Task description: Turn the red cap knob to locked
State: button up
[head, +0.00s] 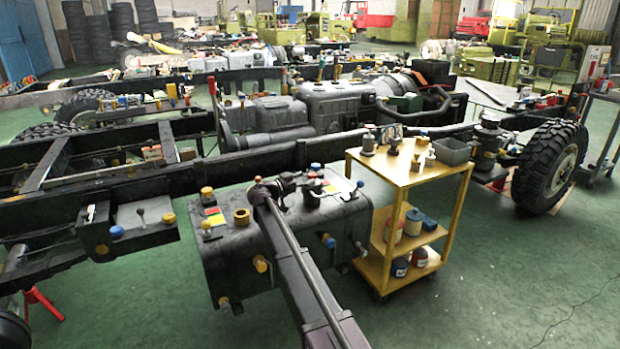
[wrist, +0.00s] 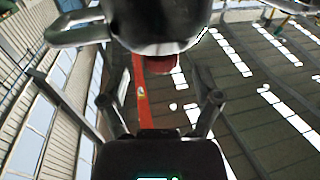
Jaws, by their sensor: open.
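A small red piece (wrist: 160,64), which may be the red cap knob, shows in the wrist view under a large dark grey rounded body (wrist: 155,25). My gripper (wrist: 161,100) is open, with one finger on each side of the picture's middle. The red piece lies beyond the gap between the fingers, and nothing is seen held. Whether the fingers touch anything there is unclear. In the head view my arm reaches over the dark grey tank (head: 235,265), and my gripper (head: 290,184) is small above its top. I cannot pick out the knob or its setting there.
Blue and yellow caps, such as a brass one (head: 241,217), stand on the tank. A yellow cart (head: 405,180) with tools and tins stands close on its right. A long black chassis rail (head: 250,160) runs behind. Green floor at the right front is clear.

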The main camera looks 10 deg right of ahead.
jog(key=v, duration=0.9)
